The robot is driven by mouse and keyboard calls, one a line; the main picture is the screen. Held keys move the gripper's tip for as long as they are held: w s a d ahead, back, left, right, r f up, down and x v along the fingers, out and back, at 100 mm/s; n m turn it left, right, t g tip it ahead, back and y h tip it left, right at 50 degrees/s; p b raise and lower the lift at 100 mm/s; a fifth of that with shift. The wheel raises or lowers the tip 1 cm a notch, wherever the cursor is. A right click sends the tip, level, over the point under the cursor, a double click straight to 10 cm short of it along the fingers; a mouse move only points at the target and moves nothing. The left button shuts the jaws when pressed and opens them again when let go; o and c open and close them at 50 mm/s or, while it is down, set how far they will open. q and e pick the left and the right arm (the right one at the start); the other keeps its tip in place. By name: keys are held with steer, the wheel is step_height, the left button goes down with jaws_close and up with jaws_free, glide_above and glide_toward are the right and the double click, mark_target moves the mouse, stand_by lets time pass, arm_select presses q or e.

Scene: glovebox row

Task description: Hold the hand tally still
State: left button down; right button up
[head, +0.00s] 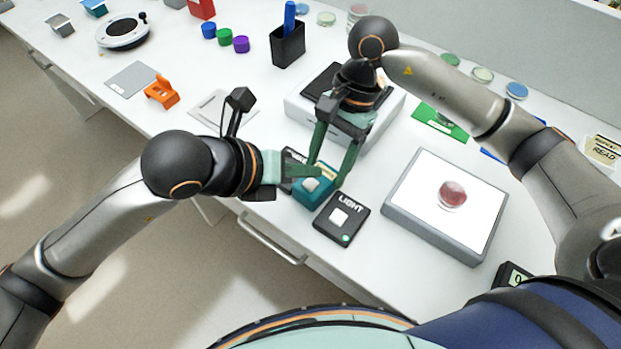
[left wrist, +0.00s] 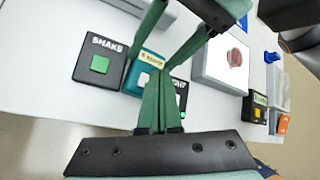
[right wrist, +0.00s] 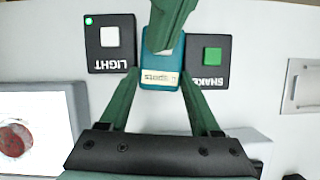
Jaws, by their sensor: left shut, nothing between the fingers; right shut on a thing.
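The hand tally is a small teal box (head: 312,191) with a pale button and a cream label; it sits on the white bench between two black button boxes. It also shows in the right wrist view (right wrist: 162,78), label readable as "spots". My right gripper (head: 331,176) reaches down from above with one finger on each side of the tally, shut on it. My left gripper (head: 314,172) is shut and empty, its tips at the tally's button end. In the right wrist view the left fingers (right wrist: 163,42) cover the button; I cannot tell whether they touch it.
The black LIGHT box (head: 341,219) with a green lamp is close beside the tally. The SHAKE box (left wrist: 97,65) stands on the other side. A lit panel (head: 424,214) with a reddish dish (head: 452,195) is to the right. An orange stand (head: 160,92) is left.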

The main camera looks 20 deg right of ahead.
mark_target(305, 191)
arm_select(q)
steer(key=shift+r, duration=2.2)
arm_select(e)
steer(key=o, duration=1.5)
steer(key=v, duration=1.2)
